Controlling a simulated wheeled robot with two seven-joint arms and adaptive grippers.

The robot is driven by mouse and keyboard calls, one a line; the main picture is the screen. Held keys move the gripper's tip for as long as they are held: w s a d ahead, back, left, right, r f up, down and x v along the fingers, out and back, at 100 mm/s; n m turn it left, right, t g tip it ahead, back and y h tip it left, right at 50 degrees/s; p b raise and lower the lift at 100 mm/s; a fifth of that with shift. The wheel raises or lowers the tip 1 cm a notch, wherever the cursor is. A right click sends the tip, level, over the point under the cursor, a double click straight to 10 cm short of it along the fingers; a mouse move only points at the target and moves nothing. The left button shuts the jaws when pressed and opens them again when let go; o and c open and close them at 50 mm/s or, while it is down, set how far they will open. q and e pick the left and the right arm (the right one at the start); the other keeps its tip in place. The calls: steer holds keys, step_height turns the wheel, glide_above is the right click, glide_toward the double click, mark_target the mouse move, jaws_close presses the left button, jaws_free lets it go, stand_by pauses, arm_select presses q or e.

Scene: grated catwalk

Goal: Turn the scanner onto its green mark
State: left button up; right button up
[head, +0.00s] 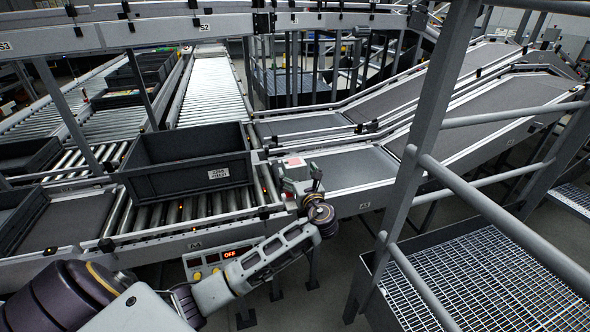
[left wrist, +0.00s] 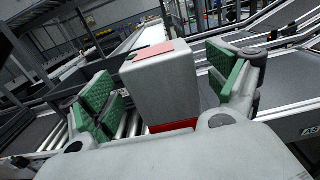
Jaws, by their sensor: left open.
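The scanner (head: 293,162) is a small pale grey box with a reddish patch on top, at the conveyor's near edge right of the dark crate. In the left wrist view the scanner (left wrist: 160,85) stands between the two green-padded fingers of my left gripper (left wrist: 165,92). The fingers are apart, with visible gaps to the box. A red strip (left wrist: 173,126) shows at its foot. In the head view my left gripper (head: 302,185) is at the scanner and partly hides it. I cannot make out a green mark. My right gripper is not in view.
A dark crate (head: 185,180) sits on the rollers left of the scanner. A panel with a lit OFF display (head: 236,253) and yellow buttons is below the conveyor edge. A grey railing post (head: 420,140) and grating (head: 480,275) stand to the right. Belts (head: 340,168) run behind.

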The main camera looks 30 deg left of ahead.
arm_select(q)
steer(key=v, duration=0.8)
steer(key=shift+s, duration=0.2)
steer(key=shift+d+n, duration=0.1)
steer(key=shift+n, duration=0.3)
